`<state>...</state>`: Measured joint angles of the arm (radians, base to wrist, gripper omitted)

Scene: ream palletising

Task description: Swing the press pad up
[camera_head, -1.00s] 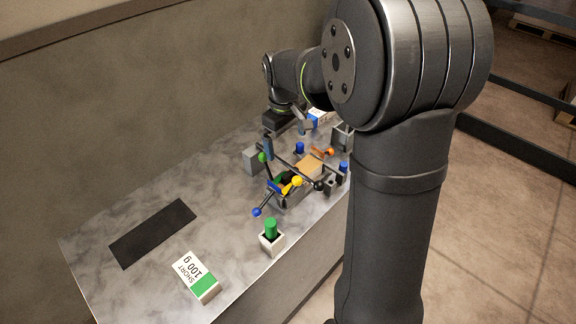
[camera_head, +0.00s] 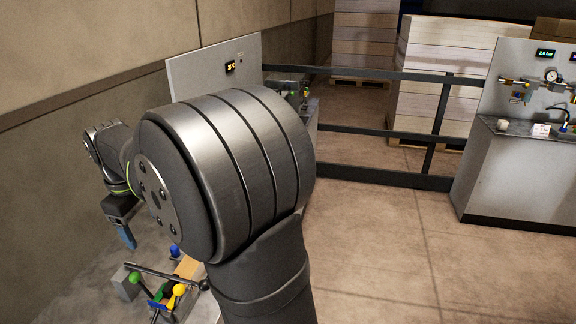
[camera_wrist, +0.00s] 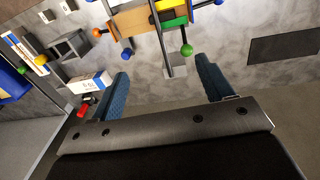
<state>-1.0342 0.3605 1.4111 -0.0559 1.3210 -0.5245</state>
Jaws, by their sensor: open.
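The press fixture shows at the lower left of the head view, with a dark arm (camera_head: 168,276), a green ball knob (camera_head: 134,278), a yellow knob (camera_head: 180,290) and a tan block (camera_head: 188,268). I cannot tell for sure which part is the press pad. In the wrist view the fixture is at the top, cut by the frame edge, with its green ball (camera_wrist: 187,50) and tan block (camera_wrist: 133,20). My gripper (camera_wrist: 163,73) is open and empty, its blue fingers apart. In the head view my gripper (camera_head: 126,236) hangs above the green ball, not touching it.
The wrist view shows a white box (camera_wrist: 92,82), a grey holder (camera_wrist: 70,46), an orange handle (camera_wrist: 100,32) and a dark mat (camera_wrist: 285,48) on the bench. A railing (camera_head: 380,131), stacked pallets (camera_head: 450,85) and another station (camera_head: 525,160) stand beyond. My arm hides part of the bench.

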